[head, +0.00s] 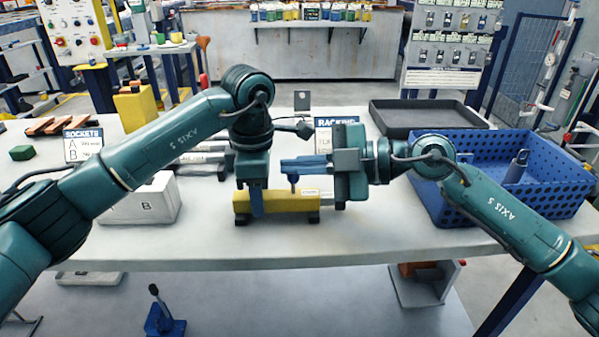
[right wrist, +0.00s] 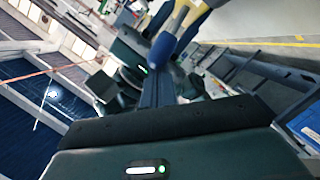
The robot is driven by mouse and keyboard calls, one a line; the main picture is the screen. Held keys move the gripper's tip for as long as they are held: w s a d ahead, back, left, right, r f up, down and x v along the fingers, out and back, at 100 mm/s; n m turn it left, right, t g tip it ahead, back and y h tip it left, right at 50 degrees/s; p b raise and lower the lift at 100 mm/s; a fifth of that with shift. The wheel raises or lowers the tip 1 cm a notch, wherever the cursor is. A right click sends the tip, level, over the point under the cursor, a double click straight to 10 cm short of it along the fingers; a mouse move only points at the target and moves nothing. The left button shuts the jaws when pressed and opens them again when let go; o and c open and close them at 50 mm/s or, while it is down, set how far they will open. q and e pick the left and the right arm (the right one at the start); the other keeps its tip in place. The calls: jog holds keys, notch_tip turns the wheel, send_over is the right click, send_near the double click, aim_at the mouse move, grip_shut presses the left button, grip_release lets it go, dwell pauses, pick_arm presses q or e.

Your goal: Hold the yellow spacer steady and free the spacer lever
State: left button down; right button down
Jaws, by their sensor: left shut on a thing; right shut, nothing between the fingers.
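The yellow spacer (head: 285,201) lies lengthwise on the white table in the head view, with dark supports under its ends. My left gripper (head: 257,205) points down and is shut on the spacer's left half. A small blue upright piece (head: 293,184), apparently the spacer lever, rises from the spacer's middle. My right gripper (head: 284,163) comes in from the right with its fingers shut and level just above that piece; whether they touch cannot be told. The right wrist view shows its blue fingers (right wrist: 158,88) pointing toward a yellow part (right wrist: 190,14), probably the spacer.
A racking sign (head: 323,138) and grey metal parts sit behind the grippers. The table's front strip is clear.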

jog(key=shift+w+m, duration=0.3)
jog(key=shift+m, duration=0.1)
jog(key=shift+d, duration=0.1)
dwell(0.3)
jog(key=v, duration=0.7)
jog(key=shift+d+r, duration=0.15)
jog(key=shift+r, duration=0.05)
pick_arm(q)
jog(key=c, duration=1)
grip_release()
jog(key=shift+r, duration=0.1)
